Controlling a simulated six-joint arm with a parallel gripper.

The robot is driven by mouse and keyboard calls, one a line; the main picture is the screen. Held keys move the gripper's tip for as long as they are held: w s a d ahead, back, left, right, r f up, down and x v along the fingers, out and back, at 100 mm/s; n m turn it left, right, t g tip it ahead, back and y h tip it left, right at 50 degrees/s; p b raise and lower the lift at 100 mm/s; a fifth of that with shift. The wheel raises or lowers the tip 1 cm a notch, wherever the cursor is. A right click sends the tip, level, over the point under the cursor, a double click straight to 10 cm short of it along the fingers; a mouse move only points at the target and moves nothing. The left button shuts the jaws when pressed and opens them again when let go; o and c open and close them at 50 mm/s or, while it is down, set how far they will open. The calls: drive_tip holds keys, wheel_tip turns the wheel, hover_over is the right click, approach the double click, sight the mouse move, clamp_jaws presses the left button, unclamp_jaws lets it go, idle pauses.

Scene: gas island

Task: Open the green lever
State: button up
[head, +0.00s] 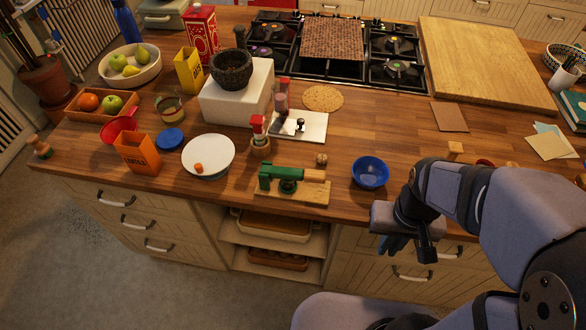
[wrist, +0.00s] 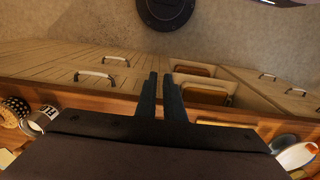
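The green lever (head: 277,172) is a green clamp-like piece with a pale wooden handle end (head: 314,176). It lies nearly level on a flat wooden base (head: 310,192) near the counter's front edge in the head view. My gripper (head: 394,243) is to the right of it, beyond the front edge and apart from it, pointing down beside the cabinet front. In the wrist view my gripper (wrist: 161,82) shows two dark fingers with a narrow gap and nothing between them. The lever cannot be made out in the wrist view.
A blue bowl (head: 370,173) stands between the lever and my arm. A small wooden piece (head: 321,159) lies behind the lever. Cabinet handles (head: 412,274) stick out below the counter.

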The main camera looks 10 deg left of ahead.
drive_tip(key=o, duration=0.5)
drive_tip(key=shift+w, duration=0.15)
drive_tip(key=shift+o, duration=1.3)
drive_tip(key=shift+w+a+r+n, duration=0.1)
drive_tip(key=shift+w+a+n, duration=0.1)
drive_tip(key=shift+w+n, duration=0.2)
wheel_tip(320, 180, up, 4)
drive_tip(key=n+b, duration=0.5)
drive_tip(key=n, duration=1.1)
hover_over(315, 173)
drive_tip(key=shift+s+d+f, duration=0.2)
drive_tip(key=shift+s+d, duration=0.05)
drive_tip(key=shift+d, duration=0.2)
drive_tip(key=shift+w+a+r+n, duration=0.2)
drive_tip(key=shift+a+n, duration=0.3)
drive_tip(key=shift+n, duration=0.1)
drive_tip(key=shift+f+p, duration=0.8)
drive_tip(key=shift+f, duration=2.9)
drive_tip(key=shift+r, duration=0.1)
clamp_jaws()
